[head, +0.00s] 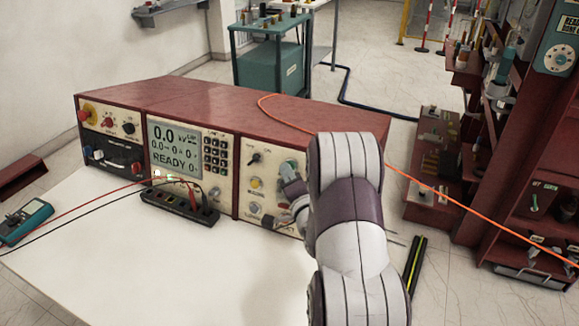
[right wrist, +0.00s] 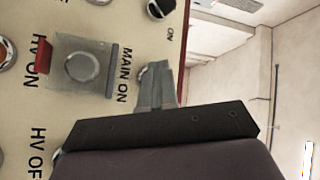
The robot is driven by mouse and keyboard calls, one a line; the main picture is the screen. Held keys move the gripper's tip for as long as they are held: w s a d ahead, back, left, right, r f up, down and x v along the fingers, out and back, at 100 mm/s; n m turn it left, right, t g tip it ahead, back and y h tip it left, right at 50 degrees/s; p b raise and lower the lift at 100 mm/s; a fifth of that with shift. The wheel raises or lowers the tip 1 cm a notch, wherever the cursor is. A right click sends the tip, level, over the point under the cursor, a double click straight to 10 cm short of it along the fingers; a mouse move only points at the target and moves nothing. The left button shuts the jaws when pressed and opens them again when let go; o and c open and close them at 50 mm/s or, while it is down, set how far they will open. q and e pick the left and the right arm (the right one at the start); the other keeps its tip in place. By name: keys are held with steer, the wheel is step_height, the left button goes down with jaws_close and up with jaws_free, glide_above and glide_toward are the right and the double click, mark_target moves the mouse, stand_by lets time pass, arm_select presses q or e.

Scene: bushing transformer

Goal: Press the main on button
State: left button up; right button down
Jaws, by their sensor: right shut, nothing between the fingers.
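The red control box (head: 165,92) stands on the white tabletop, its cream front panel full of knobs and buttons. My right gripper (head: 290,186) is at the right end of the panel. In the right wrist view its fingers (right wrist: 155,85) are shut and empty, just right of the label. They partly hide a round grey part behind them; I cannot tell whether they touch it. My left gripper is not in view.
A black terminal strip (head: 180,204) with red and black leads sits before the display. A teal meter (head: 24,221) lies at the left. An orange cable (head: 440,188) runs over the box to the right. The white tabletop (head: 150,270) is clear in front.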

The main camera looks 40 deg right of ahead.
steer(key=shift+s+a+r, duration=0.15)
steer(key=shift+s+a, duration=0.15)
steer(key=shift+a, duration=0.3)
steer(key=shift+a, duration=0.1)
steer(key=shift+s+a+r+p, duration=0.2)
steer(key=shift+s+a, duration=0.2)
steer(key=shift+a, duration=0.3)
steer(key=shift+s+a+r+p, duration=0.15)
steer(key=shift+s+a+p, duration=0.15)
steer(key=shift+a, duration=0.4)
steer(key=shift+s+a+r+p, duration=0.2)
steer(key=shift+s+a, duration=0.25)
steer(key=shift+a, duration=0.25)
